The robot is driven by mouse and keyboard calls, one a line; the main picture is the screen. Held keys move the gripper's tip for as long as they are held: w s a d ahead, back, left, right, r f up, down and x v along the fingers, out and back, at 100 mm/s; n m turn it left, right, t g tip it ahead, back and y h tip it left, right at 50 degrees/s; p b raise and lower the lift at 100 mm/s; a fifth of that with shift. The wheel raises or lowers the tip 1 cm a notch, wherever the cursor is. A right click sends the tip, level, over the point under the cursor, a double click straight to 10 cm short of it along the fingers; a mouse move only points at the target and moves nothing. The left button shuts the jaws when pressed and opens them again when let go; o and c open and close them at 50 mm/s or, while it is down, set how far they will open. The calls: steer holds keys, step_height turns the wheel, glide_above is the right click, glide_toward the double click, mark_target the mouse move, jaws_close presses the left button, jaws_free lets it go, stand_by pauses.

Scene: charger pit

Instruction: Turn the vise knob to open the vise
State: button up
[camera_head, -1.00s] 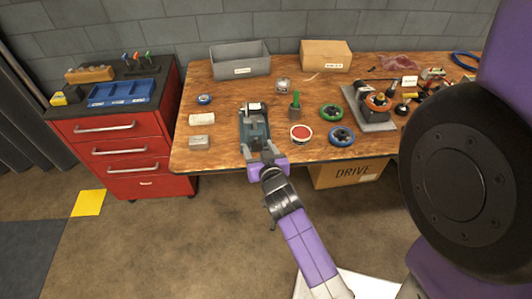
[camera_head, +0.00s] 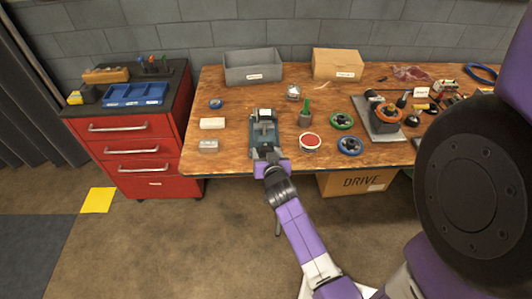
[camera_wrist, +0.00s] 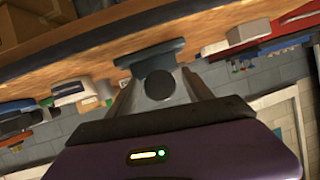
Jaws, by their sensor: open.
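The grey-green vise (camera_head: 263,130) stands at the front edge of the wooden workbench, left of its middle. In the wrist view its body (camera_wrist: 150,55) shows beyond a dark round knob (camera_wrist: 160,84). My gripper (camera_head: 267,156) is at the front of the vise. In the wrist view my gripper (camera_wrist: 160,90) is open, with one finger on each side of the knob. I cannot tell whether the fingers touch it. In the head view the knob is hidden behind my gripper.
The workbench (camera_head: 225,160) holds a grey bin (camera_head: 253,75), a cardboard box (camera_head: 337,66), a green ring wheel (camera_head: 341,121), a blue ring wheel (camera_head: 350,146) and a red-topped round tin (camera_head: 310,142). A red drawer cabinet (camera_head: 140,166) stands at left. A DRIVE carton (camera_head: 360,182) is under the bench.

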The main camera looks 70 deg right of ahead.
jaws_close()
steer(key=shift+b, duration=0.35)
steer(key=shift+w+n+g+b, duration=0.1)
steer(key=shift+n+g+b, duration=0.3)
steer(key=shift+n+b, duration=0.15)
steer(key=shift+w+a+n+g+h+b, duration=0.1)
steer(key=shift+n+g+h+b, duration=0.3)
steer(key=shift+n+b, duration=0.45)
steer(key=n+g+h+b, duration=0.1)
steer(key=n+g+b, duration=0.1)
steer(key=n+g, duration=0.1)
steer(key=shift+n, duration=0.4)
